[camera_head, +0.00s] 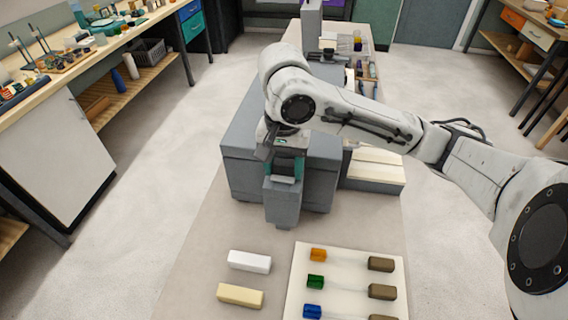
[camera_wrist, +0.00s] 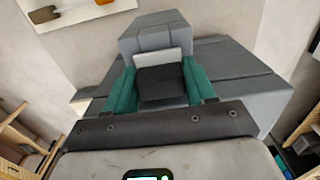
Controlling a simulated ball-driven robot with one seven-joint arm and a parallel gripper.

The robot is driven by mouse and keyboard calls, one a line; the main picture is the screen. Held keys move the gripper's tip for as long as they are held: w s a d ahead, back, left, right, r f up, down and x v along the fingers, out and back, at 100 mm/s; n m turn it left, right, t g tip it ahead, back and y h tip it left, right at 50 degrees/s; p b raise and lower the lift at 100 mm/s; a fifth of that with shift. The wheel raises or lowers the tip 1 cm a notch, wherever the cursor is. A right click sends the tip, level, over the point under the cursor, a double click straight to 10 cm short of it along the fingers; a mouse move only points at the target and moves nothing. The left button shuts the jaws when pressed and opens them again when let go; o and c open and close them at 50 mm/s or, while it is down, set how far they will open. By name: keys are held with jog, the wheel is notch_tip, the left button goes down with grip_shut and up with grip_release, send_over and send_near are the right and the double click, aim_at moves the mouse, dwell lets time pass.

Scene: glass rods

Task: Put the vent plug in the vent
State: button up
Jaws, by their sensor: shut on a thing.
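My gripper (camera_head: 285,172) has teal fingers and points down at the front of a large grey box-like unit (camera_head: 240,170). In the wrist view my gripper (camera_wrist: 160,76) is shut on a small dark block with a pale grey end (camera_wrist: 161,84), which looks like the vent plug. A grey block (camera_head: 283,207) projects from the front of the unit, just below the fingers. It also shows beyond the held plug in the wrist view (camera_wrist: 155,30). The vent opening is not visible. I cannot tell whether the plug touches the grey block.
On the table in front lie a white block (camera_head: 249,261), a cream block (camera_head: 240,296) and a pale board (camera_head: 340,262) with coloured and brown pieces. A stepped pale-topped block (camera_head: 372,170) stands right of the unit. Bare table lies left of the grey block.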

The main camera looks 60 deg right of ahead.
aim_at(284, 163)
jog(key=shift+f, duration=0.15)
jog(key=o, duration=1.1)
jog(key=shift+o, duration=0.2)
notch_tip(284, 163, up, 12)
jog(key=p, duration=0.1)
jog(key=shift+r, duration=0.25)
